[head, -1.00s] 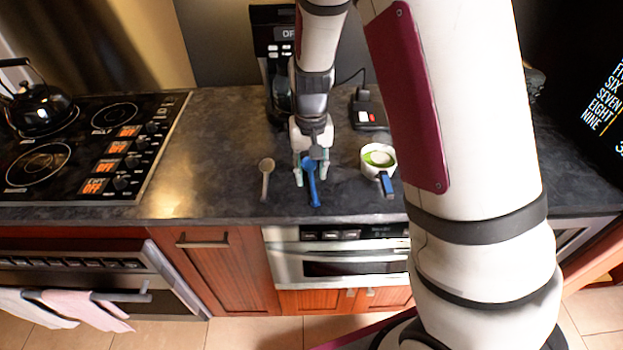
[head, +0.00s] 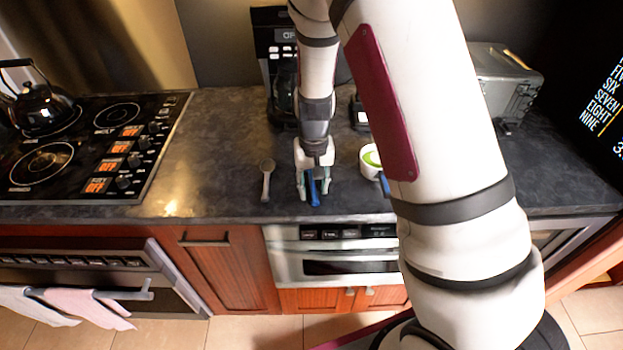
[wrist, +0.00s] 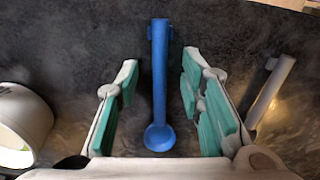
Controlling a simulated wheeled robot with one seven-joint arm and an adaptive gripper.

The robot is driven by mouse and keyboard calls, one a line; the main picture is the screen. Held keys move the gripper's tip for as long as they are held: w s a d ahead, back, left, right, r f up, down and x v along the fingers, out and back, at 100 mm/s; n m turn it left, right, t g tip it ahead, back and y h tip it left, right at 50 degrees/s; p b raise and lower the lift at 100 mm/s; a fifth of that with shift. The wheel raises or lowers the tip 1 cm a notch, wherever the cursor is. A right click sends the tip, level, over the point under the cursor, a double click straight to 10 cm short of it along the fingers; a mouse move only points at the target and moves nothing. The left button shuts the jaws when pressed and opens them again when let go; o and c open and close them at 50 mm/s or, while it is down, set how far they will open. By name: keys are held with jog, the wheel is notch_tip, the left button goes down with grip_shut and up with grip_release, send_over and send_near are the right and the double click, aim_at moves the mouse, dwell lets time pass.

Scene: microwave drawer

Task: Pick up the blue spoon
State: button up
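The blue spoon (wrist: 159,85) lies on the dark countertop. In the wrist view it runs upright between my gripper's two teal-padded fingers, with its round bowl at the lower end and clear gaps on both sides. My gripper (wrist: 160,100) is open around the spoon, touching neither side. In the head view my gripper (head: 314,185) points down at the counter over the blue spoon (head: 315,198), whose near end shows between the fingers while the rest is hidden.
A grey-brown spoon (head: 266,180) lies to the left; it also shows in the wrist view (wrist: 269,93). A white cup (head: 368,165) with green contents stands to the right, partly behind my arm. A coffee maker (head: 272,60) stands behind. The counter's front edge is close.

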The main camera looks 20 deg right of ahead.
jog(key=shift+f, duration=0.1)
grip_shut()
